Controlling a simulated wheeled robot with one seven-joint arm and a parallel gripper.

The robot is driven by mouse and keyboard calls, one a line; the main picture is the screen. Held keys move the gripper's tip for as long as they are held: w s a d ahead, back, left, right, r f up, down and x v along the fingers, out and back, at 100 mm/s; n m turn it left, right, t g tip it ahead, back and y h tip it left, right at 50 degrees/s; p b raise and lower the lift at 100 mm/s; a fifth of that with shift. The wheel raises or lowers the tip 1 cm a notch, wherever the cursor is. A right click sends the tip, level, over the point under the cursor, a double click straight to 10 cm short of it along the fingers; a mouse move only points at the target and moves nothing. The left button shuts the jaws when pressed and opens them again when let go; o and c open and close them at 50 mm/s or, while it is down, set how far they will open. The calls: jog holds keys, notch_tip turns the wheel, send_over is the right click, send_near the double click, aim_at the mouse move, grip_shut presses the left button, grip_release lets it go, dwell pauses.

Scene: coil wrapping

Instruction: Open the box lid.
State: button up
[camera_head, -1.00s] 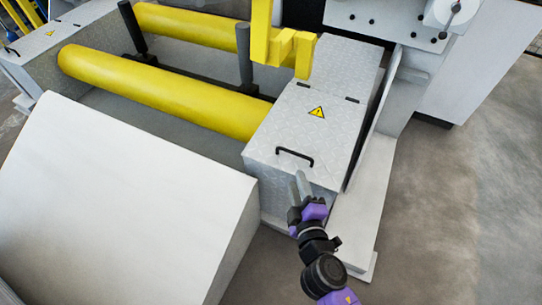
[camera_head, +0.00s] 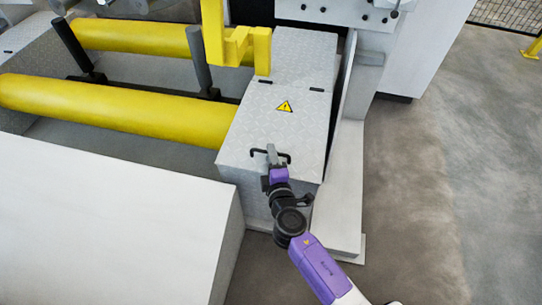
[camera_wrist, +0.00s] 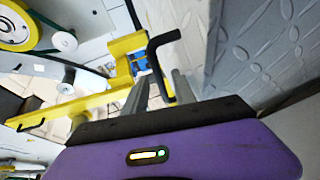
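The box (camera_head: 268,125) is grey checker-plate metal with a yellow warning triangle on its top. Its lid (camera_head: 255,120) is shut and lies flat. A black bar handle (camera_head: 286,156) sits near the lid's front edge; it also shows in the wrist view (camera_wrist: 153,58). My gripper (camera_head: 271,153) is at the handle's middle and hides part of it. In the wrist view my gripper (camera_wrist: 158,92) has its two grey fingers apart, with the handle bar between them. No firm grip on the bar shows.
A yellow post and bracket (camera_head: 238,45) stands by the lid's back left. Yellow rollers (camera_head: 110,108) lie left of the box. A large white block (camera_head: 110,220) is at the front left. Open floor (camera_head: 420,190) lies to the right.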

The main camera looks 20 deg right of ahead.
jog(key=shift+w, duration=0.1)
grip_shut()
dwell(1.4)
